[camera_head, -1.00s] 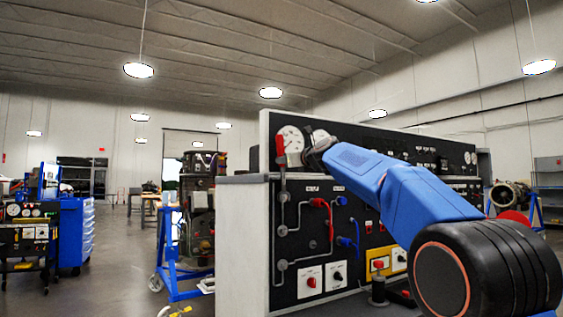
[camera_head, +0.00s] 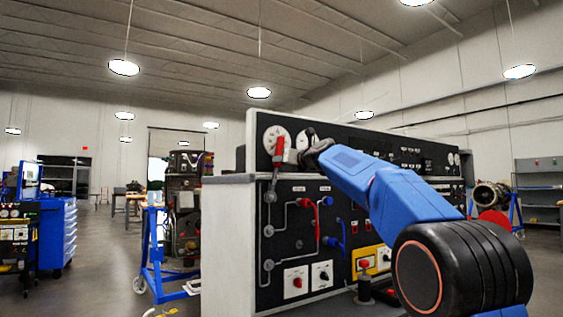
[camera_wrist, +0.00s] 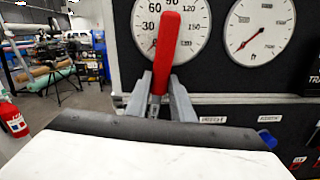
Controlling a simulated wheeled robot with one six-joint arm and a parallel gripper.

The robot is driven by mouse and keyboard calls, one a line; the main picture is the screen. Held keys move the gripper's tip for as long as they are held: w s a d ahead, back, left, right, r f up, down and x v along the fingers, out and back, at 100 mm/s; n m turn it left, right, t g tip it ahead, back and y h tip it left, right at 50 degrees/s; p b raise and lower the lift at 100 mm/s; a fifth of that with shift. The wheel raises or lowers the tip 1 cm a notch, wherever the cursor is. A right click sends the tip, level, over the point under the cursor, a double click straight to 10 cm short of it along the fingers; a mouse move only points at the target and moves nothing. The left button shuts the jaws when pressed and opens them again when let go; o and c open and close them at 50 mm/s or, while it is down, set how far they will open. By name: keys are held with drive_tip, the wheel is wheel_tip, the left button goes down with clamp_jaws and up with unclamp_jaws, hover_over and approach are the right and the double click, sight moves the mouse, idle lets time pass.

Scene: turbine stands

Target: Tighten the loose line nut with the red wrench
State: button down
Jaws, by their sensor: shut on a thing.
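The red wrench (camera_head: 278,147) stands nearly upright in front of the left gauge on the panel. In the wrist view its red handle (camera_wrist: 167,48) points up and its grey lower part sits between the fingers. My gripper (camera_wrist: 158,103) is shut on the wrench; the head view shows it small at the arm's end. Grey pipe lines with round fittings (camera_head: 268,231) run down the panel's front below the wrench. I cannot tell which nut is loose.
Red and blue fittings and switches stick out of the panel (camera_head: 310,240). A blue engine stand (camera_head: 160,245) is left of the console, with open floor beyond.

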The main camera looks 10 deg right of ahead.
drive_tip(key=shift+w+f, duration=0.2)
drive_tip(key=shift+f, duration=0.4)
drive_tip(key=shift+r+v, duration=0.25)
drive_tip(key=shift+v, duration=1)
drive_tip(key=shift+r+v, duration=0.2)
drive_tip(key=shift+v, duration=1.05)
